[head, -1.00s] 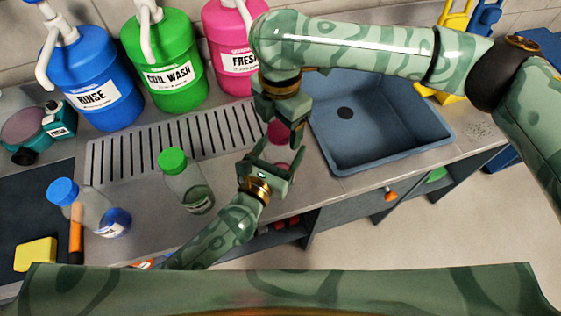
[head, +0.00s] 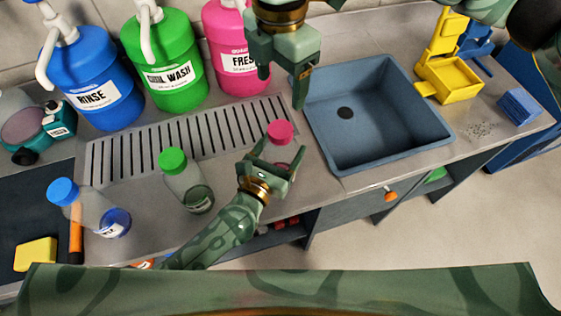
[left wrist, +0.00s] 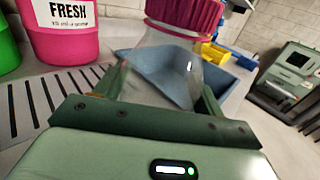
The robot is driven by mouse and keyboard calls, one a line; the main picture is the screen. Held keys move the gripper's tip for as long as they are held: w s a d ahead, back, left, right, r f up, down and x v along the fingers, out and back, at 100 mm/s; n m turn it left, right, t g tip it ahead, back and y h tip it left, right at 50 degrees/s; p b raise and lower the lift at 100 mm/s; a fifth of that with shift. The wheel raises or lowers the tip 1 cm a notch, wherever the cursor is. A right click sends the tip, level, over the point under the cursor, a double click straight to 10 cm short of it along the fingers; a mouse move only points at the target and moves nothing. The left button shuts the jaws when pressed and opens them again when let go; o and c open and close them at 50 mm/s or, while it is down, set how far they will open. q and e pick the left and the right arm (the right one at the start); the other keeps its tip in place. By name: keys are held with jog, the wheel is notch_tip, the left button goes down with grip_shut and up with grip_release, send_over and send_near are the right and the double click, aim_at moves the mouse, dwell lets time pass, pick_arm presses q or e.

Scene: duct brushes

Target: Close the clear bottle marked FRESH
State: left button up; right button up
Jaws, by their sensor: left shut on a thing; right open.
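The clear bottle (left wrist: 165,72) stands at the front edge of the counter, left of the sink. A ridged pink cap (head: 280,132) sits on its top; it also shows in the left wrist view (left wrist: 187,14). I cannot tell how tightly it sits. No marking on the bottle is readable. My left gripper (head: 272,158) is shut on the bottle, a finger on each side below the cap. My right gripper (head: 281,90) is open and empty, above and behind the cap, apart from it.
Blue RINSE (head: 85,75), green COIL WASH (head: 165,60) and pink FRESH (head: 230,50) pump jugs stand at the back. Green-capped (head: 185,183) and blue-capped (head: 92,212) bottles are left. The sink (head: 375,150) and yellow holder (head: 450,80) are right.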

pick_arm(q)
jog(key=o, duration=1.9)
jog(key=shift+o, duration=0.2)
jog(key=b+v, duration=0.2)
jog(key=v, duration=1.4)
jog(key=shift+s, duration=0.2)
jog(key=shift+a, duration=0.1)
